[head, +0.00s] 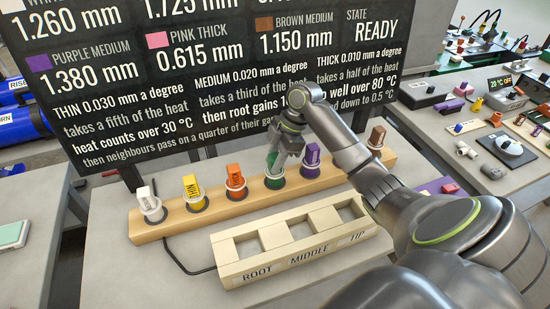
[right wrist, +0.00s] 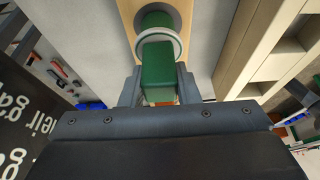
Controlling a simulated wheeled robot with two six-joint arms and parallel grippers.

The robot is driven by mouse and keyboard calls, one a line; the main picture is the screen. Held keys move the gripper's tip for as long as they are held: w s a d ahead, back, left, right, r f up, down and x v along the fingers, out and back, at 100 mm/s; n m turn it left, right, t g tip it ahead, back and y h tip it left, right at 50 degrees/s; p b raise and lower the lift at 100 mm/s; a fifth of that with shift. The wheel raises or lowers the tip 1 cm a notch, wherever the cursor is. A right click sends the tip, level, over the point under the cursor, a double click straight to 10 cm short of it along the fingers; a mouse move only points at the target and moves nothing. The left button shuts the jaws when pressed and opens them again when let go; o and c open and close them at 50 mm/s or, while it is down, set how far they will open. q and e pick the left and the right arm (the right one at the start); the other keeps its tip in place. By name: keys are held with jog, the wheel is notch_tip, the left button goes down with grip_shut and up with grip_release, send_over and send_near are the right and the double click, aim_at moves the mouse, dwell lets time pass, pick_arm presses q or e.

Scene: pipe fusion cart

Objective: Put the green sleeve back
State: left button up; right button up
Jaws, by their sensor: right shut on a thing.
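The green sleeve (head: 273,166) is at a socket of the long wooden rack (head: 160,225), between the orange sleeve (head: 235,181) and the purple sleeve (head: 311,156). My right gripper (head: 277,158) is over it, shut on its upper part. In the right wrist view the green sleeve (right wrist: 158,72) lies between my fingers, with a pale ring (right wrist: 158,42) around it and its far end at the dark round socket (right wrist: 157,18). I cannot tell whether it is fully seated. My left gripper is not in view.
White (head: 149,201), yellow (head: 193,189) and brown (head: 376,138) sleeves also stand in the rack. A pale wooden tray (head: 228,270) marked ROOT, MIDDLE and TIP lies in front, its compartments empty. A dark board (head: 200,70) stands close behind the rack.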

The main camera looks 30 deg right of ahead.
jog(key=shift+f, duration=0.15)
jog(key=o, duration=1.1)
jog(key=b+v, duration=0.2)
jog(key=v, duration=1)
jog(key=shift+r, duration=0.2)
